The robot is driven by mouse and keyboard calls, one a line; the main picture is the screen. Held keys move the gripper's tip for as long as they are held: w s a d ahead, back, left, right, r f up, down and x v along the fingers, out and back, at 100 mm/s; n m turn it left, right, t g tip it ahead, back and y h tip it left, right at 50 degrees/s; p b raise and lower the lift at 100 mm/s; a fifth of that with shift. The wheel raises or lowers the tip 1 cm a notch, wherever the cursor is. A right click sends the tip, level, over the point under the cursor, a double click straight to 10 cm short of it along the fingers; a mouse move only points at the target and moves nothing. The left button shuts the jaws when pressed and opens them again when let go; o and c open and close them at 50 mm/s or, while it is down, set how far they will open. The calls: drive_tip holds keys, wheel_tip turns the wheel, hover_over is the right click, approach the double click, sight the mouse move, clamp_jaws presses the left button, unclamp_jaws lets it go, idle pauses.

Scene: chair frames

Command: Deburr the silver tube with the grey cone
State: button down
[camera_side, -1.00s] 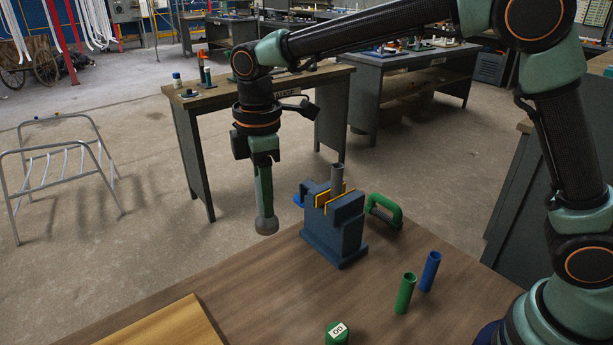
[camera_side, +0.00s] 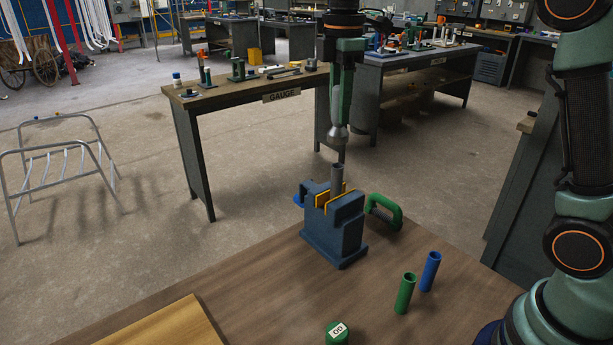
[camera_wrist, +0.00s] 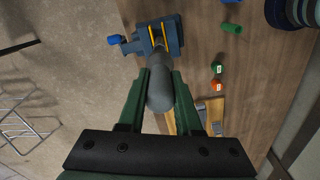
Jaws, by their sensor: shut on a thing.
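The silver tube (camera_side: 337,179) stands upright in the blue vise (camera_side: 330,235), between its yellow jaw pads, with its open end up. My gripper (camera_side: 343,108) is shut on the grey cone (camera_side: 338,131) and holds it above the tube, with a small gap between the cone's lower end and the tube's top in the side view. In the wrist view the cone (camera_wrist: 161,90) sits between my green fingers and points toward the vise (camera_wrist: 168,36). It hides most or all of the tube there.
A wooden board (camera_side: 165,330) lies front left. The table between board and vise is clear.

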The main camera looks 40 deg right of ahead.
sight(340, 135)
drive_tip(key=shift+d, duration=0.2)
drive_tip(key=shift+f, duration=2.5)
drive_tip(key=shift+f, duration=0.4)
drive_tip(key=n, duration=0.4)
drive_tip(key=m, duration=0.3)
drive_tip(key=shift+m, duration=0.4)
drive_tip(key=m, duration=0.4)
drive_tip(key=shift+f, duration=0.15)
